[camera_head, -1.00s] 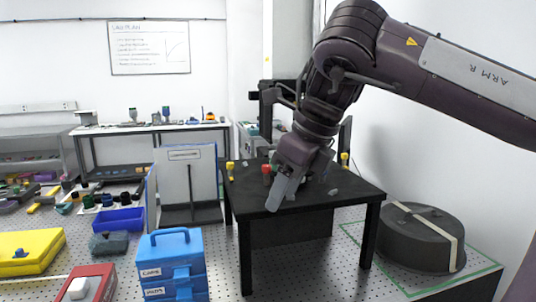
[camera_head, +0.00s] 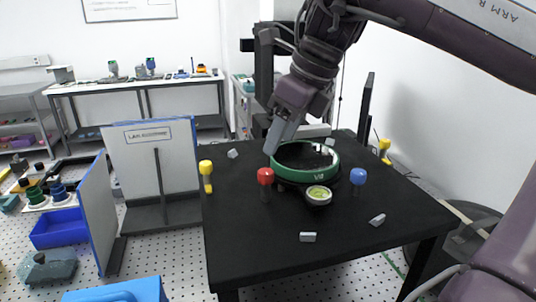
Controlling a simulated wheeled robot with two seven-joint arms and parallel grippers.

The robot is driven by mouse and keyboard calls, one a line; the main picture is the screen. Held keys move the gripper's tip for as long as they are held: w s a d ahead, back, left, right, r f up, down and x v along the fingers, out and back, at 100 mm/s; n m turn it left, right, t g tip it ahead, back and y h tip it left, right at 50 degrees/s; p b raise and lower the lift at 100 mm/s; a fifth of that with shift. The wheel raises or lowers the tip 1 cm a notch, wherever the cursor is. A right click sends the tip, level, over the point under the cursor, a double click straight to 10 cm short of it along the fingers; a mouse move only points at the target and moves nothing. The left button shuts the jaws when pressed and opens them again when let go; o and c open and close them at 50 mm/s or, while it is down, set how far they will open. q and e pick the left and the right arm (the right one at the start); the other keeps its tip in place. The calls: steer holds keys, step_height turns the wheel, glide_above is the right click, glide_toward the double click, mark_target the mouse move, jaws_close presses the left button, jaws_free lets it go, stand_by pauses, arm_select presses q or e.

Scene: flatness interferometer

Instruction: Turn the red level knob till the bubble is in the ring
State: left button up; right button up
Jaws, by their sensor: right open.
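The red level knob (camera_head: 265,176) stands upright on the black table (camera_head: 300,262), near its left middle. The round bubble level (camera_head: 319,194), with a yellow-green face, sits to the right of the red knob. Its bubble and ring are too small to tell apart. A green ring-shaped mount (camera_head: 305,176) stands just behind the level. My right gripper (camera_head: 276,142) is open above and behind the red knob, apart from it, by the green mount's left rim. My left gripper is not in view.
A yellow knob (camera_head: 206,175) stands at the table's left edge and a blue knob (camera_head: 358,178) right of the level. Another yellow knob (camera_head: 384,146) is at the back right. Small grey pieces (camera_head: 308,237) lie on the table. A white panel (camera_head: 153,160) stands to the left.

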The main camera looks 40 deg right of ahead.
mark_target(266, 171)
steer(key=x, duration=0.7)
steer(key=shift+a, duration=0.1)
steer(key=shift+f, duration=0.15)
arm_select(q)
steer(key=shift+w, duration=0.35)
arm_select(e)
steer(key=shift+a, duration=0.1)
steer(key=c, duration=1)
steer(key=shift+o, duration=0.2)
steer(key=shift+n+p, duration=0.5)
steer(key=shift+p, duration=0.45)
steer(key=n+p, duration=0.1)
steer(key=p, duration=0.1)
steer(key=n+y+p, duration=0.1)
steer(key=n+p, duration=0.1)
steer(key=shift+r+n+g+y+p, duration=0.25)
steer(key=shift+n+g+y+p, duration=0.05)
steer(key=shift+g+p, duration=0.1)
arm_select(q)
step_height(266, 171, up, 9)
steer(key=p, duration=0.2)
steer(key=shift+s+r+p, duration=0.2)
steer(key=shift+p, duration=0.15)
arm_select(e)
steer(key=shift+w+d+f+n+g+y, duration=0.15)
steer(key=shift+n+g+y, duration=0.25)
steer(key=shift+n, duration=1)
steer(key=shift+f, duration=0.1)
